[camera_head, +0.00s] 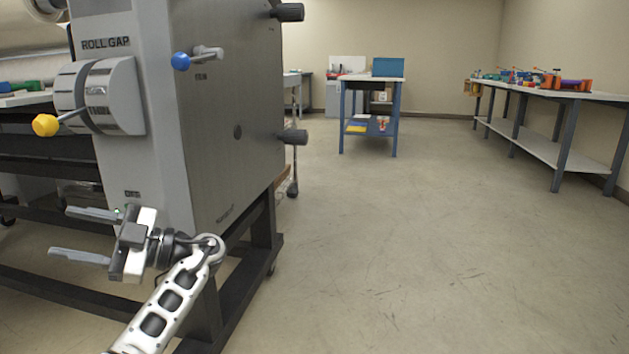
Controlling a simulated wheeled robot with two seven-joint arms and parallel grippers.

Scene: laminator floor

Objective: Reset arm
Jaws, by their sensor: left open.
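My left gripper (86,235) is in the lower left of the head view, with its two fingers pointing left and spread apart. It is open, and nothing shows between the fingers. It is in front of the lower part of the grey laminator (225,130). The laminator carries a "ROLL GAP" dial (112,95) with a yellow-knobbed lever (46,125). A blue-knobbed lever (181,61) sticks out higher up, near the front corner. My right gripper is not in view.
The laminator stands on a dark frame (262,235). A blue-legged table (371,78) with a blue bin (389,67) is at the back. A long workbench (560,93) with colourful items lines the right wall. The floor (430,230) in the middle and right is clear.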

